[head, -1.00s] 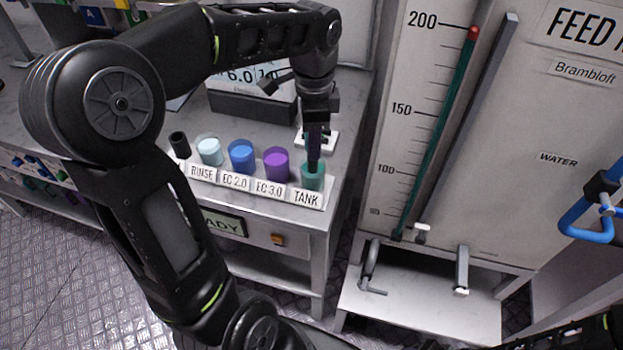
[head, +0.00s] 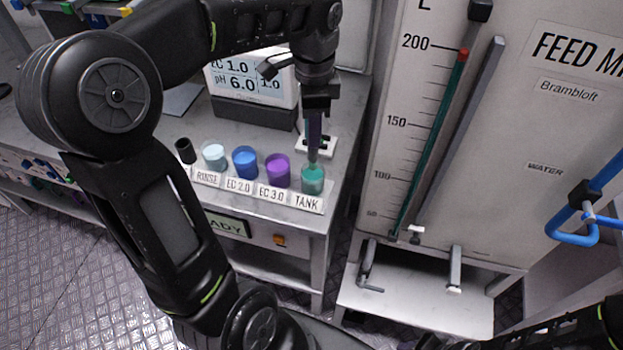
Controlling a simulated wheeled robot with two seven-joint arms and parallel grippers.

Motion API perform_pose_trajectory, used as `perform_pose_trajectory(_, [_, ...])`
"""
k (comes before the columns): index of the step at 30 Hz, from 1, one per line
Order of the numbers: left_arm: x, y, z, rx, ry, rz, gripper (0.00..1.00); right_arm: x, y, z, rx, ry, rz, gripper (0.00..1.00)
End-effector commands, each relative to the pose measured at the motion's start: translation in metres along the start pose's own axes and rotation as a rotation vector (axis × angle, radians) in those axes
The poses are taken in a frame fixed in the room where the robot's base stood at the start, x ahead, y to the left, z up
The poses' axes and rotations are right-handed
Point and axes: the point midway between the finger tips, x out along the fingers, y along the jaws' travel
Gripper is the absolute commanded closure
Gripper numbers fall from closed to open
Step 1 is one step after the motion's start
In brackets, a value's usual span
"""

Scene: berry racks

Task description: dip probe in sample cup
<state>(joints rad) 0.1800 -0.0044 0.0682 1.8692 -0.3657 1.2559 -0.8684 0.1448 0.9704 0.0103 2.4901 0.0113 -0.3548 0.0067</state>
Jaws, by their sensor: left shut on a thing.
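The probe (head: 314,138) is a dark purple-grey stick held upright, tip down. My left gripper (head: 317,108) is shut on its upper part. The probe's lower end meets the mouth of the teal sample cup (head: 313,182) labelled TANK; I cannot tell how deep it reaches. Other cups stand in the row to its left: purple EC 3.0 (head: 277,170), blue EC 2.0 (head: 245,163) and pale blue RINSE (head: 214,157). A black holder (head: 185,151) stands at the row's left end. My right gripper is not in view.
A meter (head: 252,82) reading EC 1.0 and pH 6.0 stands behind the cups. A white stand (head: 329,147) sits just behind the TANK cup. The feed tank (head: 500,150) with its level scale and blue pipe (head: 590,215) is at the right.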

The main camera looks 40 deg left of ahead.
Motion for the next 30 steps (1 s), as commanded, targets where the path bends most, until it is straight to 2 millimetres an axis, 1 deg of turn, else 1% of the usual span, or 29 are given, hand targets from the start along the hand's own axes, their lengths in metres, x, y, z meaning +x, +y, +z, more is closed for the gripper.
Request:
perform_pose_trajectory(1, [-0.009,0.000,0.000,0.000,0.001,-0.001,1.00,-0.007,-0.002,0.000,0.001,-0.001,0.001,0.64])
perform_pose_trajectory(3, [-0.015,0.000,0.000,0.000,0.000,0.000,1.00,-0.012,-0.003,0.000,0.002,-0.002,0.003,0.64])
perform_pose_trajectory(9, [-0.026,0.000,0.000,0.000,0.000,0.000,1.00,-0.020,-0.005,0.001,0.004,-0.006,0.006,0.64])
perform_pose_trajectory(30, [-0.026,0.000,0.000,0.000,0.000,0.000,1.00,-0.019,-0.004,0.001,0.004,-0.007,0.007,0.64])
